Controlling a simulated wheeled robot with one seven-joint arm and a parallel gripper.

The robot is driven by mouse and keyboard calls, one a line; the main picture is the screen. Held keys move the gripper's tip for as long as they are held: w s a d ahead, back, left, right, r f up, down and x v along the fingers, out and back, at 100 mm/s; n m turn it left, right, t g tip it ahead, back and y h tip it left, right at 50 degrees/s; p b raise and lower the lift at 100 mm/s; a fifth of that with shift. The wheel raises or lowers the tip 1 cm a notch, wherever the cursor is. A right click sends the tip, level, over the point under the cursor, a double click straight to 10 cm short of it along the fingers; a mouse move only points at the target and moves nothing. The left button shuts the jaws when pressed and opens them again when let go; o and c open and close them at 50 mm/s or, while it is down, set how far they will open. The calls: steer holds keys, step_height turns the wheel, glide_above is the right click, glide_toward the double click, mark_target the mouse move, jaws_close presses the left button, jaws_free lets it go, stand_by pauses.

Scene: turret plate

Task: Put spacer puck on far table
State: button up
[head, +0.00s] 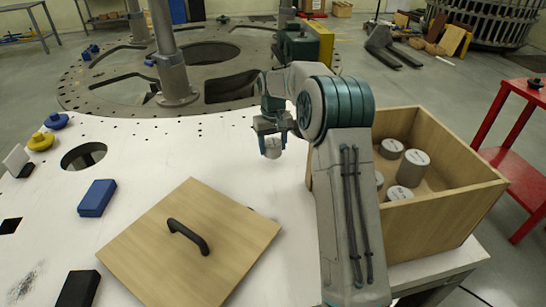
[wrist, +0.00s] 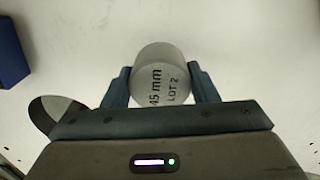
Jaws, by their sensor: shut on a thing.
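The spacer puck (head: 272,151) is a short grey cylinder. In the wrist view the puck (wrist: 162,84) carries the marking "45 mm LOT 2". My gripper (head: 270,140) is shut on it, with one finger on each side, over the white tabletop (head: 240,150); the gap beneath is hard to judge. A grey table (head: 28,38) stands at the far left of the room and another table (head: 105,18) stands at the back. I cannot tell which is the far table.
An open wooden box (head: 430,222) at the right holds several grey pucks. A wooden lid (head: 150,245) with a black handle, a blue block (head: 97,198) and a black block (head: 78,289) lie on the white top. A large perforated plate (head: 110,90) with posts lies beyond.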

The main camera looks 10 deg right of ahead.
mark_target(273, 154)
steer(key=shift+f+b, duration=1.2)
steer(key=shift+f, duration=0.6)
steer(key=shift+f, duration=0.15)
steer(key=o, duration=1.2)
steer(key=shift+f, duration=0.1)
